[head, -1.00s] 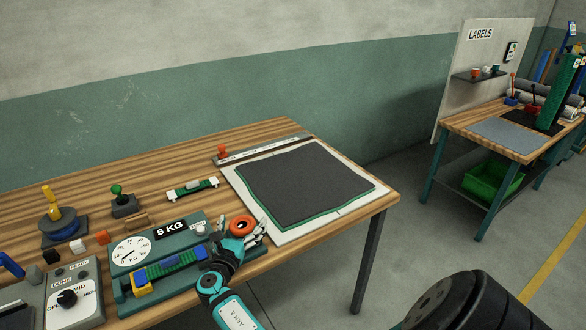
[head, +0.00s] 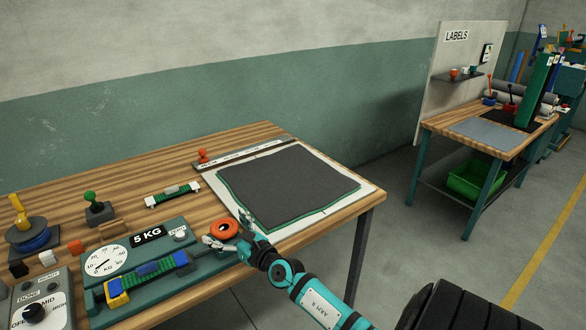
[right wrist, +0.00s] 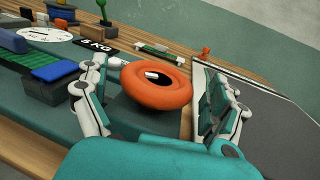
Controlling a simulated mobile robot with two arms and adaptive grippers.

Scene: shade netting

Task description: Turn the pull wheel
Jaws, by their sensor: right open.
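The orange pull wheel (head: 224,229) sits at the right end of the teal scale fixture marked "5 KG". In the right wrist view the wheel (right wrist: 156,86) lies between the two fingers, with a gap on each side. My right gripper (head: 226,230) is open around the wheel, one finger to its left and one to its right; the same gripper (right wrist: 160,95) fills the lower part of the right wrist view. I cannot tell any contact with the wheel. My left gripper is not in view.
The teal fixture (head: 190,302) carries a dial (head: 105,261) and a blue-green strap in a clamp (head: 150,275). A dark sheet (head: 290,185) lies on a white board to the right. A control box (head: 38,305) stands at front left.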

